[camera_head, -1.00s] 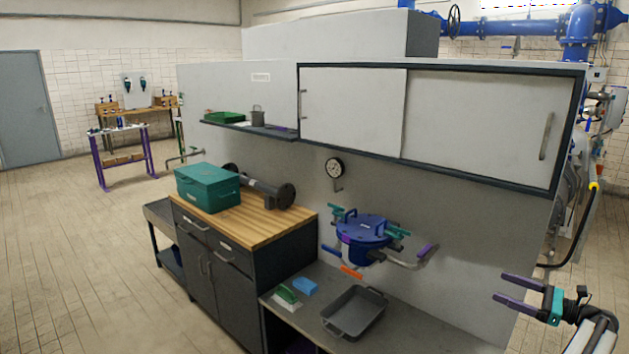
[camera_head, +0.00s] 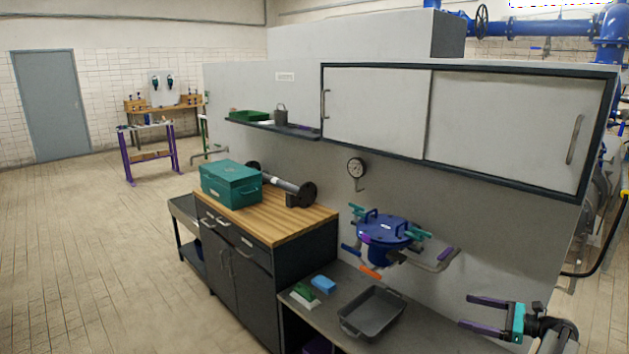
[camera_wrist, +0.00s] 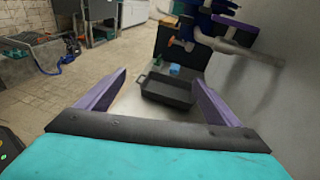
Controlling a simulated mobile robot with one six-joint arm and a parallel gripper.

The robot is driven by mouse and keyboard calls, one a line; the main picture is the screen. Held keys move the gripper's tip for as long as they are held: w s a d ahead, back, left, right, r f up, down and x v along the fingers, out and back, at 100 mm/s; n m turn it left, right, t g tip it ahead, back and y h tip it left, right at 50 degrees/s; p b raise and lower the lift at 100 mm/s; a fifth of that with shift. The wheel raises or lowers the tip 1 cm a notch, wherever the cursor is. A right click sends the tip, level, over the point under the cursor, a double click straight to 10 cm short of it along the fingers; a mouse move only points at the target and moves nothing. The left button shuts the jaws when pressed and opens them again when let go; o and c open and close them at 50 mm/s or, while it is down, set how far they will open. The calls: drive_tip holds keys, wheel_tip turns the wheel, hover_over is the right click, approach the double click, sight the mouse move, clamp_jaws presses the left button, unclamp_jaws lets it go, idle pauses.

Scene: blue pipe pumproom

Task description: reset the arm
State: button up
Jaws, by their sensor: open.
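My gripper (camera_head: 484,314) is at the lower right of the head view, in front of the right end of the grey counter. Its two purple fingers are apart and nothing is between them. They point left in the head view. In the wrist view my gripper (camera_wrist: 155,100) shows its fingers spread, with a black tray (camera_wrist: 167,90) seen beyond them, apart from the fingers.
The tray (camera_head: 357,331), a blue sponge (camera_head: 323,284) and a green brush (camera_head: 303,292) lie on the counter. Above it is a blue lidded vessel (camera_head: 384,232) on the wall. A teal toolbox (camera_head: 231,183) stands on the wooden worktop (camera_head: 270,229).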

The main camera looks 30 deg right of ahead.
drive_tip(key=w+a+f+n+g+y, duration=0.1)
drive_tip(key=w+a+f+n+g, duration=0.2)
drive_tip(key=a+f, duration=0.5)
drive_tip(key=w+a+f+n+g, duration=0.2)
drive_tip(key=w+a+f, duration=0.25)
drive_tip(key=a, duration=0.75)
drive_tip(key=w+a+f+n+g+y, duration=0.1)
drive_tip(key=w+a+f+n+g, duration=0.15)
drive_tip(key=a+f, duration=0.55)
drive_tip(key=s+a+f+n+g, duration=0.1)
drive_tip(key=a+f+n+g, duration=0.3)
drive_tip(key=a, duration=0.9)
drive_tip(key=s+a+f+n+g+h, duration=0.2)
drive_tip(key=s+a+f+n+g, duration=0.15)
drive_tip(key=s+a+f, duration=0.35)
drive_tip(key=s+a+f+n+g+h, duration=0.15)
drive_tip(key=s+a+n, duration=0.25)
drive_tip(key=a, duration=0.6)
drive_tip(key=s+a+f+n+g+h, duration=0.1)
drive_tip(key=s+a+f+n+h, duration=0.1)
drive_tip(key=s+n, duration=0.3)
drive_tip(key=s+a+f+n+g+h, duration=0.2)
drive_tip(key=s+a+n+h, duration=0.1)
drive_tip(key=s, duration=0.6)
drive_tip(key=shift+s+a+n+h, duration=0.3)
drive_tip(key=shift+n+h, duration=0.25)
drive_tip(key=shift+n, duration=0.85)
drive_tip(key=shift+g, duration=0.25)
